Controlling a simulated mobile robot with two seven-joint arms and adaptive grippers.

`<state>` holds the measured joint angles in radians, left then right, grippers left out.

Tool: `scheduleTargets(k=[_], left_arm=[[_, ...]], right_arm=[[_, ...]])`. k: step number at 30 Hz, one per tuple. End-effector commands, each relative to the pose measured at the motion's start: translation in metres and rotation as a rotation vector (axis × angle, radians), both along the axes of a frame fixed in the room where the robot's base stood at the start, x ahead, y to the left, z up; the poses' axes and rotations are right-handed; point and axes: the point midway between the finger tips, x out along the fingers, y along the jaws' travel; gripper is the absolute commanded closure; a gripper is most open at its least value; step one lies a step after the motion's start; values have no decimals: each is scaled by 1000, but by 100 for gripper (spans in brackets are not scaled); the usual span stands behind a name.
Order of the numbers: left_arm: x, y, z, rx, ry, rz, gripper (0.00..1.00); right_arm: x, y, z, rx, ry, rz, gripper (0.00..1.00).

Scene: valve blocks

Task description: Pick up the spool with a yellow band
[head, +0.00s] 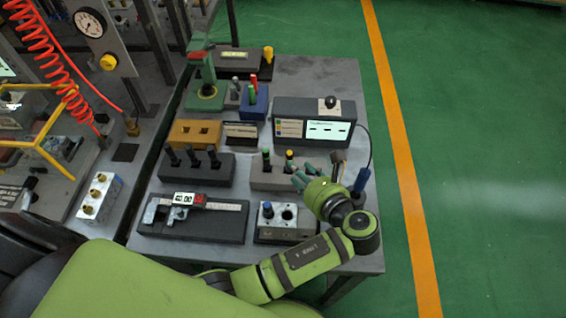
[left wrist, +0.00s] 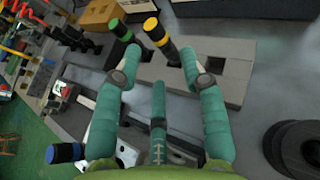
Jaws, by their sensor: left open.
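My left gripper (head: 301,177) has teal fingers, spread apart and empty in the left wrist view (left wrist: 162,58). Contact with the spool cannot be told.
A dark block with several black spools (head: 197,165) stands to the left. A grey valve block with a blue-topped spool (head: 285,222) and a caliper on a dark base (head: 205,218) are nearer. A display box (head: 312,122) stands behind. A blue-handled tool (head: 361,181) is at right.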

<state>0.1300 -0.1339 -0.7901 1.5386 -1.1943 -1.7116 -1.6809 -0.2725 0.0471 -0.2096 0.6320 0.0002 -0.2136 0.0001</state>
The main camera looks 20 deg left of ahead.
Motion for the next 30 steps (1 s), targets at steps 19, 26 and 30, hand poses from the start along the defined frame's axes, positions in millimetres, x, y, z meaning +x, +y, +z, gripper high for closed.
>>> scheduleTargets(k=[19, 26, 30], left_arm=[[41, 50, -28, -1, 1, 2, 58], [40, 50, -29, -1, 1, 2, 78], [40, 50, -29, -1, 1, 2, 100]], right_arm=[[-18, -21, 14, -28, 28, -3, 41], [-20, -20, 14, -27, 30, 0, 41], [-25, -24, 13, -33, 40, 1, 41]])
